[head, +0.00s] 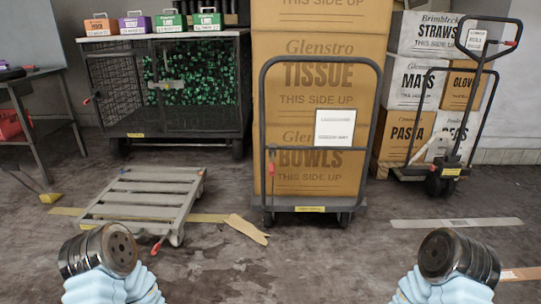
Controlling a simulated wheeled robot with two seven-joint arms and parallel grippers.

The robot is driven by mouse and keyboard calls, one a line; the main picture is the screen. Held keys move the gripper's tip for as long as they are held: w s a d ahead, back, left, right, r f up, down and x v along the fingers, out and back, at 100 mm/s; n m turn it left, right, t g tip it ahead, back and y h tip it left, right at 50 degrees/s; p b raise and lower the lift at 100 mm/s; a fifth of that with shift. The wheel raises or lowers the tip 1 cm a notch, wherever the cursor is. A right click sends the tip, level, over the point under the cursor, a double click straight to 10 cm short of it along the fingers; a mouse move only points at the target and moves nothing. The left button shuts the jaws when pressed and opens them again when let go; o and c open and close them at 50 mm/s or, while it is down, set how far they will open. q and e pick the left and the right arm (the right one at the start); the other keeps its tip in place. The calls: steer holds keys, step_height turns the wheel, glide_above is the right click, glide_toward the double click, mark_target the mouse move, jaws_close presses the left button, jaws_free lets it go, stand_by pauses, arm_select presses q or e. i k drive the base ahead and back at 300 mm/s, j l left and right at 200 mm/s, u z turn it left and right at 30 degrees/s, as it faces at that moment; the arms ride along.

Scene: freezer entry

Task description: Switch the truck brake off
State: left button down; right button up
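A platform truck (320,208) stands in the middle. It has a dark tubular handle frame and carries tall stacked cardboard boxes. A small red-tipped lever (271,168) sits at the lower left of its frame; I cannot tell whether it is set on or off. A low slatted dolly (145,197) stands to its left, with a red-tipped lever (156,246) at its front. A hand pallet truck (452,165) with a red lever on its handle stands at the right. My two arms show at the bottom left and bottom right, apart from every truck. No gripper fingers show.
A mesh cage trolley (170,132) with a red-tipped lever and several coloured boxes on top stands at the back left. A metal table (30,80) is at the far left.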

mark_target(272, 171)
steer(key=i+j, duration=0.1)
steer(key=i, duration=1.95)
